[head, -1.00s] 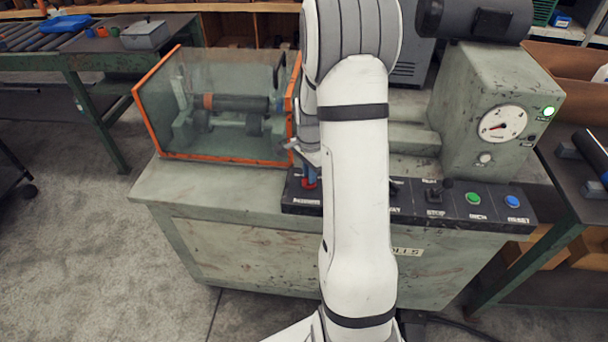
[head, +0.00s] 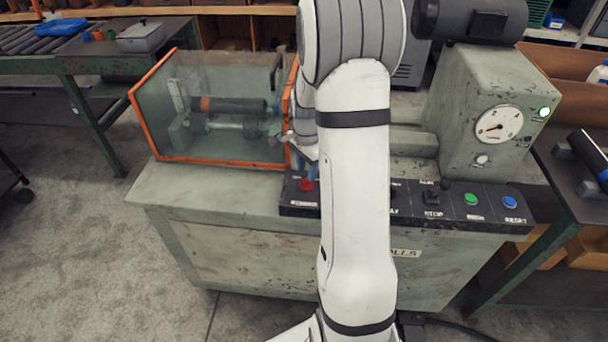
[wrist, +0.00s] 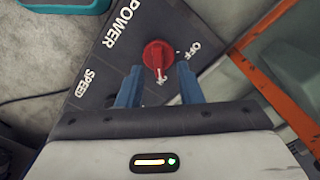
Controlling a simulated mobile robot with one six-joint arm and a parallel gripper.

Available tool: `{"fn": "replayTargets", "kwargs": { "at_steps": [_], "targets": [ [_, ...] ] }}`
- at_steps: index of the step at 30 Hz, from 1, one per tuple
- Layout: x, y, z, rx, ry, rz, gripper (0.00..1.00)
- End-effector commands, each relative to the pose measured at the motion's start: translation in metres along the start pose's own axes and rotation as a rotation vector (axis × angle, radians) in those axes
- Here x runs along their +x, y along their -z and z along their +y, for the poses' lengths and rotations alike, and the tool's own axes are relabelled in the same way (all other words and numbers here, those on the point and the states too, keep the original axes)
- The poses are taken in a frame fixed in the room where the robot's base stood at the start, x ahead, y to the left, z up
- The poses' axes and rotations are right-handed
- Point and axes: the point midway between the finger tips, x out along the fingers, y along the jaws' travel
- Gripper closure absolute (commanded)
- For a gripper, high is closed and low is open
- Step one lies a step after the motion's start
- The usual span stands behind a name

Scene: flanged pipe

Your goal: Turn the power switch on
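The power switch is a red rotary knob (wrist: 158,55) on a dark panel, between the POWER and OFF lettering in the wrist view. A white mark shows on its lower side, by small lettering partly hidden near my fingers. It also shows as a red spot in the head view (head: 306,185). My gripper (wrist: 159,72) has its two blue fingers spread apart, one on each side of the knob's lower end. The fingers look clear of the knob, with nothing held. In the head view my gripper is largely hidden behind my arm.
The control panel (head: 440,203) carries a black lever, a green button (head: 471,199) and a blue button (head: 510,202). A glass guard with orange edges (head: 142,113) stands left of my gripper.

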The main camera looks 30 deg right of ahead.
Motion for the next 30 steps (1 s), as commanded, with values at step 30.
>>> {"fn": "replayTargets", "kwargs": {
  "at_steps": [30],
  "targets": [
    [-0.056, -0.006, 0.001, -0.031, 0.006, 0.003, 0.67]
  ]
}}
